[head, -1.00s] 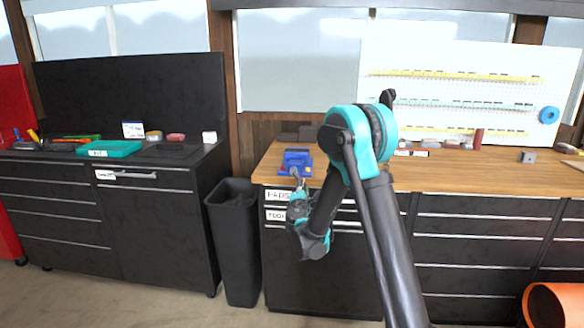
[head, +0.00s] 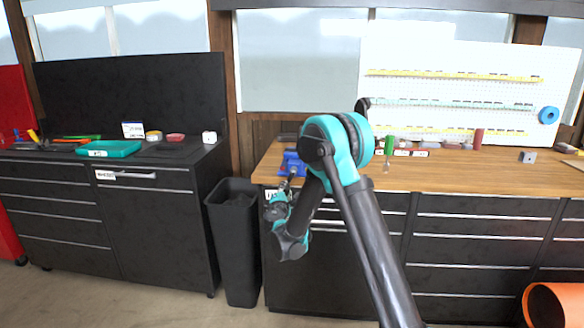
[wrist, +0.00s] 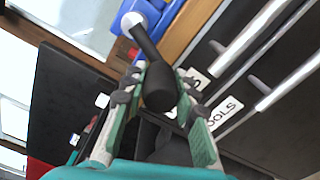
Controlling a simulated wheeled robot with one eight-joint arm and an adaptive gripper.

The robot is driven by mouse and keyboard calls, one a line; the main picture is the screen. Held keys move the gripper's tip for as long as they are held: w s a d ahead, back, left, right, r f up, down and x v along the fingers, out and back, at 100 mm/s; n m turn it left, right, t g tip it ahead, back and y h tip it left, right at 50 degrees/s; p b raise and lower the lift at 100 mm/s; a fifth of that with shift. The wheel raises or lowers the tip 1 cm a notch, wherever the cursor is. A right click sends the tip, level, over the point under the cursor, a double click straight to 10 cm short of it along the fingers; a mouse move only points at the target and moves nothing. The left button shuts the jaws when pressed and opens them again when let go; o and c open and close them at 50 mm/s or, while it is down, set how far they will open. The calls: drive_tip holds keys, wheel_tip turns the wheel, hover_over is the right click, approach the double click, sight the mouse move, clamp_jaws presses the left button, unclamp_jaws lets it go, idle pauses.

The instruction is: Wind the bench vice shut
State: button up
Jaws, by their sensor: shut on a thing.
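The blue bench vice (head: 291,164) sits at the left front corner of the wooden workbench. In the wrist view its blue body (wrist: 97,28) is at the top, partly cut off by the frame. A black handle (wrist: 148,45) on a pale round pivot reaches from the vice down between my fingers. My gripper (wrist: 158,85) is shut on this handle near its thick end. In the head view my gripper (head: 286,186) is small, just in front of the vice. The vice's jaw gap is too small to tell.
The wooden worktop (head: 440,170) stands over black drawers with labels. A black bin (head: 232,240) stands left of the bench, below the gripper's side. A green-handled tool (head: 389,146) and small items lie farther right. An orange cylinder (head: 553,305) is at the lower right.

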drive_tip(key=shift+a, duration=0.15)
drive_tip(key=a+r, duration=0.2)
drive_tip(key=shift+w+a+r, duration=0.1)
drive_tip(key=shift+a+r, duration=0.2)
drive_tip(key=r, duration=0.3)
drive_tip(key=shift+a+r, duration=0.25)
drive_tip(key=shift+r, duration=0.1)
drive_tip(key=shift+d+r, duration=0.5)
drive_tip(key=shift+r, duration=0.35)
drive_tip(key=shift+d+r, duration=0.5)
drive_tip(key=shift+r, duration=0.3)
